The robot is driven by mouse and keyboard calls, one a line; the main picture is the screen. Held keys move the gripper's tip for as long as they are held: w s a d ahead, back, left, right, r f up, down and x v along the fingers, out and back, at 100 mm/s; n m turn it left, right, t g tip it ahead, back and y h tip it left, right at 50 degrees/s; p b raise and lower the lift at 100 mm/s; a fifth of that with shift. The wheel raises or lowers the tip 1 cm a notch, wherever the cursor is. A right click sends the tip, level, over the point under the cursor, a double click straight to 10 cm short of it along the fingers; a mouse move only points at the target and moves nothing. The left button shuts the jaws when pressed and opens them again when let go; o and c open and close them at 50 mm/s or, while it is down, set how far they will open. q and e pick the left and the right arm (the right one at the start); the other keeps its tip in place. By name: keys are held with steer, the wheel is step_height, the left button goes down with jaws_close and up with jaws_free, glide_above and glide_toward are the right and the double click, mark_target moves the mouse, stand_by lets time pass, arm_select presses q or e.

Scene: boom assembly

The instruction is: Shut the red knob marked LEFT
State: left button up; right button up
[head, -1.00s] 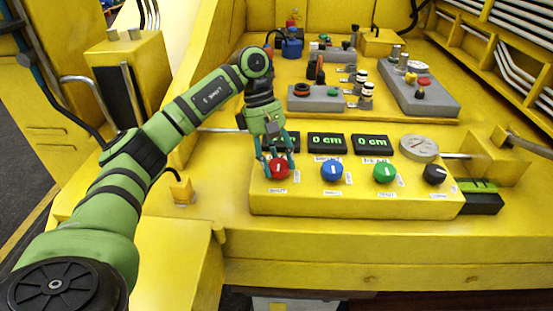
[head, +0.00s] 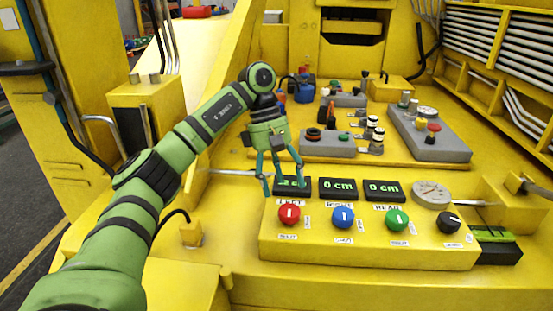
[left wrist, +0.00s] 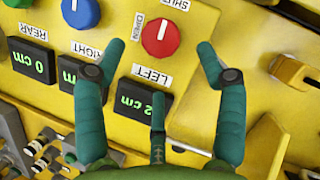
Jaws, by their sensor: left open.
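The red knob (head: 289,213) is at the left end of the yellow control box, by the LEFT label. It also shows in the left wrist view (left wrist: 160,36), where OPEN and SHUT labels sit around it. Its white line runs roughly toward the SHUT label. The left display (left wrist: 143,104) reads 2 cm and is partly hidden by my gripper in the head view. My left gripper (head: 283,188) is open and empty, its fingertips above the display, behind the knob and apart from it. My right gripper is not in view.
The blue knob (head: 343,217), green knob (head: 396,219) and black knob (head: 448,222) stand to the right in a row. Two more displays read 0 cm. A round gauge (head: 431,194) is at the right. Grey boxes with levers stand behind.

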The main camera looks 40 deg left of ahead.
arm_select(q)
steer(key=shift+v, duration=2.85)
steer(key=shift+r, duration=0.1)
